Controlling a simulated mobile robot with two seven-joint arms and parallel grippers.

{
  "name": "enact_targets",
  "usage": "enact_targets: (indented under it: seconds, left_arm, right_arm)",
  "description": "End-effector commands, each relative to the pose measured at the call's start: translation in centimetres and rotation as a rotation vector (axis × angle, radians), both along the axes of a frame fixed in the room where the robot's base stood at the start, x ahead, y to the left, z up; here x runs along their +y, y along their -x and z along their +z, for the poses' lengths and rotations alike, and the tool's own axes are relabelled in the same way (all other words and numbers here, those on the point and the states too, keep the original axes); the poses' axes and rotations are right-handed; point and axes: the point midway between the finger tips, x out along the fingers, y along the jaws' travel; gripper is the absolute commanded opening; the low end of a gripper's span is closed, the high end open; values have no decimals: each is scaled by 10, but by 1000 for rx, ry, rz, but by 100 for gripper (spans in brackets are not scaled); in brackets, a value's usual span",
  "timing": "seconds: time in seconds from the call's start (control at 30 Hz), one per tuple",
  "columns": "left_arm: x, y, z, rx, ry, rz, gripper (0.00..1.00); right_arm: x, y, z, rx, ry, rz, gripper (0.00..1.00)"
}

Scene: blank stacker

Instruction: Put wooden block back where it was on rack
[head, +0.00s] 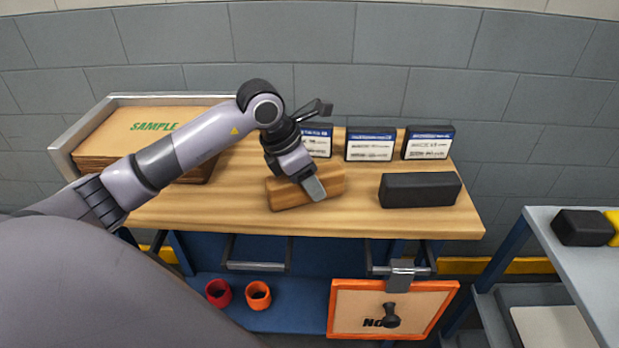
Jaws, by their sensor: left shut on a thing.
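The wooden block (335,182) is a light-brown bar on the wooden bench top, near the middle of the head view. My left gripper (314,187) reaches down over it from the left and is shut on it; the finger hides part of its front. The block looks to be at or very near the bench top; I cannot tell whether it touches. A grey metal shelf unit (545,222) stands at the right; I cannot tell whether it is the rack. My right gripper is not in view.
A black block (420,189) lies right of the wooden block on the bench (440,222). Several labelled dark boxes (370,145) stand behind. A metal tray (62,158) holds SAMPLE sheets at left. The shelf unit carries another black block (583,227). An orange-framed box (345,310) is below.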

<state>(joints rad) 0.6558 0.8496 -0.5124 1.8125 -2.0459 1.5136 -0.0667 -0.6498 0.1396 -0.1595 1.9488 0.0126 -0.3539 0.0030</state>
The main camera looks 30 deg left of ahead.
Motion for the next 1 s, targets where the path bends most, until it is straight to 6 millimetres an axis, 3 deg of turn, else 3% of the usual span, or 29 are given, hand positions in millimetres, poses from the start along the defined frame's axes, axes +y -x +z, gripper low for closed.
enact_targets:
  seconds: [0.2, 0.23, 0.3, 0.73, 1.0]
  left_arm:
    - [0, 0, -3, -2, 0, 0, 8]
    - [0, 0, -4, 0, 0, 0, 52]
    - [0, 0, -3, 0, 0, 0, 75]
    - [1, 1, 5, -1, 0, 0, 75]
    - [15, 19, 55, -5, -2, 2, 75]
  right_arm:
    - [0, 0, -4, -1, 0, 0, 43]
    - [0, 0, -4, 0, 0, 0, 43]
    - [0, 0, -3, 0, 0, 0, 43]
    - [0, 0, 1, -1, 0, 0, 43]
    - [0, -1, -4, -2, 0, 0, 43]
